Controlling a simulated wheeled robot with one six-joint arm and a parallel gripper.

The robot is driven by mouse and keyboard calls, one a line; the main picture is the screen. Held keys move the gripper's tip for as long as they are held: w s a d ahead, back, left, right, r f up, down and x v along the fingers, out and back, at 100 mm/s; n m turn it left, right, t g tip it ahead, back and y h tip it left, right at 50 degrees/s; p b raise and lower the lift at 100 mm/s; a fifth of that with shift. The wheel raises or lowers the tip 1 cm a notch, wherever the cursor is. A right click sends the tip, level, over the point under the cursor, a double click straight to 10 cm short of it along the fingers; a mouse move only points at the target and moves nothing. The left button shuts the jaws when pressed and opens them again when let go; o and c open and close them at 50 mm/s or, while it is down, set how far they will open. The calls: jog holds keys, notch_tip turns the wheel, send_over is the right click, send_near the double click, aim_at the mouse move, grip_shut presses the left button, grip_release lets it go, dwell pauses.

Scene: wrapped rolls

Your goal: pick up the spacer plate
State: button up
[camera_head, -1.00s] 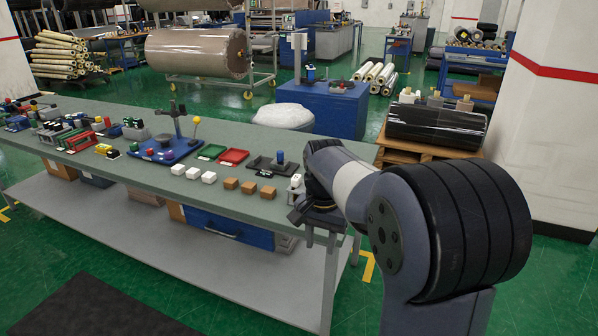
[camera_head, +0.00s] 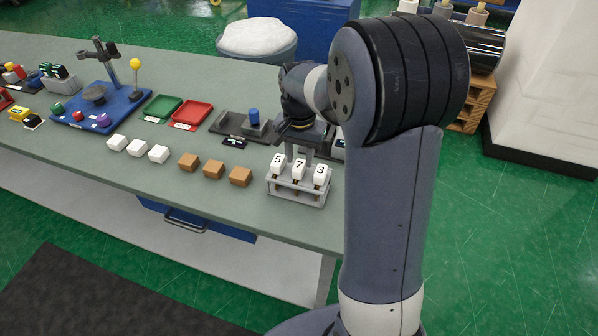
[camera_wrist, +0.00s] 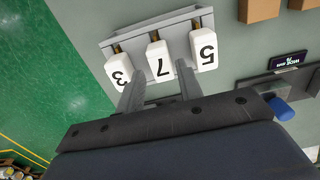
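No part is clearly marked as the spacer plate, and I cannot tell which it is. A grey rack (camera_head: 297,196) at the bench's right end holds white tags numbered 5 (camera_head: 277,165), 7 (camera_head: 298,169) and 3 (camera_head: 321,174). My gripper (camera_head: 300,154) is just behind and above the rack. In the wrist view my gripper (camera_wrist: 160,72) has its fingers spread, with the 7 tag (camera_wrist: 159,59) showing between them; contact cannot be told. A dark tray (camera_head: 229,124) with a blue-topped piece (camera_head: 253,117) stands left of my gripper, partly hidden by my arm.
Brown blocks (camera_head: 213,169) and white blocks (camera_head: 138,148) line the bench (camera_head: 120,190) left of the rack. Green (camera_head: 161,108) and red (camera_head: 191,114) trays and a blue fixture base (camera_head: 105,117) stand behind.

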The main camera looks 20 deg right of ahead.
aim_at(299, 165)
jog(key=shift+f, duration=1.9)
jog(key=shift+c, duration=0.5)
jog(key=shift+a, duration=0.1)
grip_shut()
